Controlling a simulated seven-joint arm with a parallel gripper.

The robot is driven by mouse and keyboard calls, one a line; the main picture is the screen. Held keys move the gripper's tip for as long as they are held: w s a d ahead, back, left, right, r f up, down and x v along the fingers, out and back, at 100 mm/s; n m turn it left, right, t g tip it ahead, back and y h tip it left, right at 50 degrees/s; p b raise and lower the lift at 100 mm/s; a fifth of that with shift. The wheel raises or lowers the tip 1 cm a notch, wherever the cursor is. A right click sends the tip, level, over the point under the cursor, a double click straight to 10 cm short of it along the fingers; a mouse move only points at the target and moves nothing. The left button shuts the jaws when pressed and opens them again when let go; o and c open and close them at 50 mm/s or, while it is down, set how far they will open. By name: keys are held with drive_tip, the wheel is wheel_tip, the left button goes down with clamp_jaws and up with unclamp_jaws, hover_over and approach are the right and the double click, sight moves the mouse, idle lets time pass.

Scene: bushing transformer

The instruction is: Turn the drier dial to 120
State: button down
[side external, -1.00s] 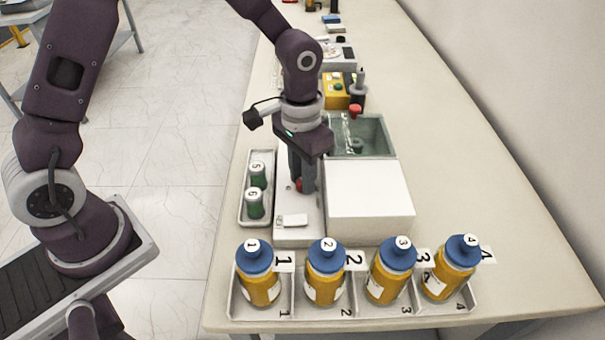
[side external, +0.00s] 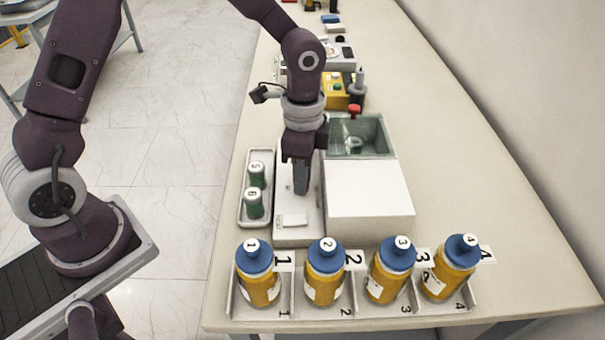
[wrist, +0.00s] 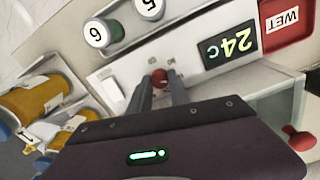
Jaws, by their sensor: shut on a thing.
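The drier dial is a small red knob (wrist: 158,77) on the drier's white panel (wrist: 119,78), between the tips of my gripper's fingers in the wrist view. The drier's display (wrist: 229,45) reads 24 C. In the side view my gripper (side external: 301,190) points down onto the white panel (side external: 298,232), and its fingers hide the dial. My gripper (wrist: 160,84) is shut on the dial. The drier's white box (side external: 369,202) stands just right of the panel.
A tray (side external: 242,219) with green-bodied containers 5 and 6 lies left of the panel. Several orange bottles with blue caps stand in a numbered rack (side external: 352,311) in front.

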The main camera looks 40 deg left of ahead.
drive_tip(key=shift+w+m, duration=0.1)
drive_tip(key=shift+m, duration=0.5)
drive_tip(key=c, duration=1.5)
unclamp_jaws()
wheel_tip(320, 180, up, 7)
drive_tip(key=shift+r, duration=0.1)
